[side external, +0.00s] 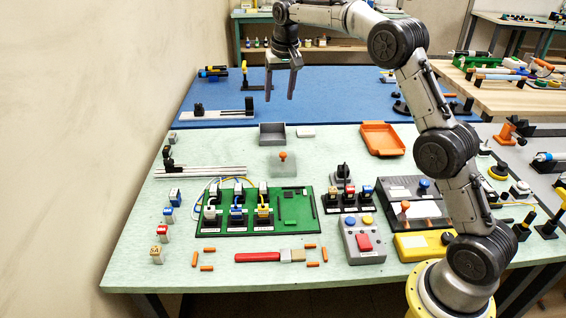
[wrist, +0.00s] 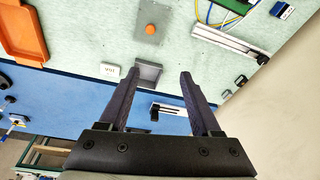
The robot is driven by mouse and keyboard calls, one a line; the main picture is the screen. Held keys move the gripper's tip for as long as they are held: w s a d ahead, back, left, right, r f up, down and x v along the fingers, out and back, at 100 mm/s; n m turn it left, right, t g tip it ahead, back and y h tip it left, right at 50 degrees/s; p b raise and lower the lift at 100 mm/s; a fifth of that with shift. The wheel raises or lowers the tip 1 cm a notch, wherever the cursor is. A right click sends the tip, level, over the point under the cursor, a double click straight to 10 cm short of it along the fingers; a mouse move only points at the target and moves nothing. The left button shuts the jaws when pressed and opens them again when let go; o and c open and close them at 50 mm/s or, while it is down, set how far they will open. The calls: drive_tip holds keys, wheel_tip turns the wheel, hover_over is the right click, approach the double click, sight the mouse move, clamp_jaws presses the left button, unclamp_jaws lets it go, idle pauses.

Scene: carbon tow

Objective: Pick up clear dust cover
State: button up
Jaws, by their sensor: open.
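The clear dust cover (side external: 291,166) looks like a see-through greyish rectangle with an orange knob on top. It sits on the pale green mat, behind the green circuit board. It also shows at the top of the wrist view (wrist: 144,12). My gripper (side external: 280,93) is open and empty, pointing down, high above the back of the bench. It is behind the cover and apart from it. In the wrist view the two dark fingers (wrist: 160,75) are spread, with a grey open box (wrist: 149,72) seen between their tips.
The grey box (side external: 272,140) stands just behind the cover, with a small white labelled block (side external: 306,132) beside it. An orange tray (side external: 382,140) lies to the right. The green board (side external: 290,208) with connectors is in front, and a metal rail (side external: 200,171) is at left.

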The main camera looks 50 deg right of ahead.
drive_tip(key=g, duration=0.1)
hover_over(283, 154)
wheel_tip(283, 154, down, 15)
drive_tip(key=shift+w+f, duration=0.1)
drive_tip(key=shift+f, duration=0.1)
wheel_tip(283, 154, down, 5)
drive_tip(key=shift+f, duration=0.6)
clamp_jaws()
